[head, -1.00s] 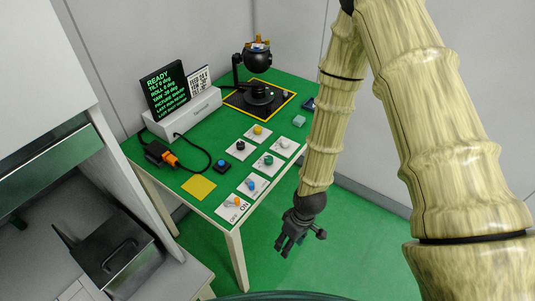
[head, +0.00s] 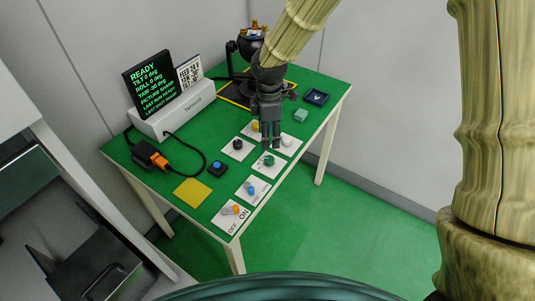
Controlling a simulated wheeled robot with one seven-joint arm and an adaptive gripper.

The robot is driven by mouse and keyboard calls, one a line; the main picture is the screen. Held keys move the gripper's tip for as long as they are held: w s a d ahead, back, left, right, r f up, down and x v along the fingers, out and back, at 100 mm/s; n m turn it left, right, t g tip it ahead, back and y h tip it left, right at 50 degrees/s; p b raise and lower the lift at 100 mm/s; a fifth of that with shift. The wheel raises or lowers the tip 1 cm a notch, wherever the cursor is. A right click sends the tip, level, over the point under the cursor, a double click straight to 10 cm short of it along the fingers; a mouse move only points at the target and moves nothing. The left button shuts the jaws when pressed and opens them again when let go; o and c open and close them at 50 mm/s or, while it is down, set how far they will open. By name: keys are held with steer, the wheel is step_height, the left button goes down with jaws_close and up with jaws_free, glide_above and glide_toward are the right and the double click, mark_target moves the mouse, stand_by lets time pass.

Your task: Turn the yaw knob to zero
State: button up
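Several knobs sit on white cards on the green table: a yellow knob (head: 256,126), a black knob (head: 238,144), a white knob (head: 286,141), a green knob (head: 269,160) and a blue knob (head: 250,188). Their labels are too small to read, so I cannot tell which is yaw. The black display (head: 163,87) reads READY, tilt 0, roll 0 and what looks like yaw -30 deg. My gripper (head: 271,145) points down over the cards, just behind the green knob in the picture. Its fingertips look apart, with nothing seen between them.
A dark camera gimbal (head: 250,43) stands at the back, partly behind my arm. An orange switch (head: 236,209) marked ON and OFF is at the front. A blue button (head: 217,168), a yellow square (head: 192,192), a cable plug (head: 155,157) and a pale green block (head: 301,115) lie around.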

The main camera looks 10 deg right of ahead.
mark_target(269, 158)
steer(key=shift+f+p, duration=0.65)
steer(key=shift+f, duration=4.45)
steer(key=c, duration=1)
